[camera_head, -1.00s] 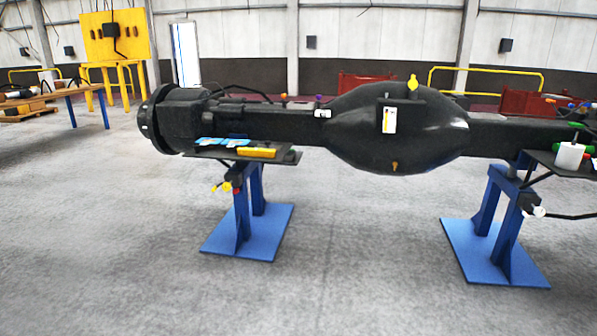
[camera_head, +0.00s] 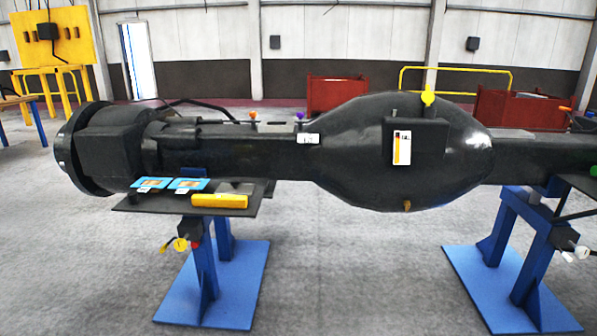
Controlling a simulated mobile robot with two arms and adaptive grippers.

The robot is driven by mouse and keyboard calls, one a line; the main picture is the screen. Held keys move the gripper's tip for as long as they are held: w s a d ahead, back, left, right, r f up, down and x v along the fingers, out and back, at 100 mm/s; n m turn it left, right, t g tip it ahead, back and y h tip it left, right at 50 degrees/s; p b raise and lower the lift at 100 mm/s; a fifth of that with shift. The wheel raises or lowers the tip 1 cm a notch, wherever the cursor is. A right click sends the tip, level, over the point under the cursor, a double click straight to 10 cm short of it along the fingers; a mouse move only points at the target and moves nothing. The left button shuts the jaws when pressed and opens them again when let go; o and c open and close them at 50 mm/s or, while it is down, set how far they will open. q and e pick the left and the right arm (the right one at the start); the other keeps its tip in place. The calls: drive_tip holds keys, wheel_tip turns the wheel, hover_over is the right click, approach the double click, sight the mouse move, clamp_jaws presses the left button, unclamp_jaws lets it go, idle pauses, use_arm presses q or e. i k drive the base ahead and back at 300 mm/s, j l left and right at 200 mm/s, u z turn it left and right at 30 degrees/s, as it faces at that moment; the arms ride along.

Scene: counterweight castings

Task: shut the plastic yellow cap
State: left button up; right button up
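A small yellow cap (camera_head: 428,96) stands on a stem at the top of the bulging middle of the black axle casting (camera_head: 350,150). It is small in view, and I cannot tell whether it is open or shut. A yellow fitting (camera_head: 180,244) hangs below the left shelf, and a small brass-coloured plug (camera_head: 407,205) sits low on the bulge. Neither of my grippers shows in the view.
Blue stands (camera_head: 225,285) and (camera_head: 510,290) hold the casting, their base plates spread on the floor. A dark shelf (camera_head: 245,205) juts out at left with a yellow bar (camera_head: 219,201) and blue cards (camera_head: 187,184). Red bins (camera_head: 335,93) stand behind. The front floor is clear.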

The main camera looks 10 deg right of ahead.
sight(427, 96)
drive_tip(key=i+j+z, duration=0.15)
drive_tip(key=i+z, duration=0.3)
drive_tip(key=i+j+z, duration=0.9)
drive_tip(key=k+l, duration=0.05)
drive_tip(key=l, duration=0.05)
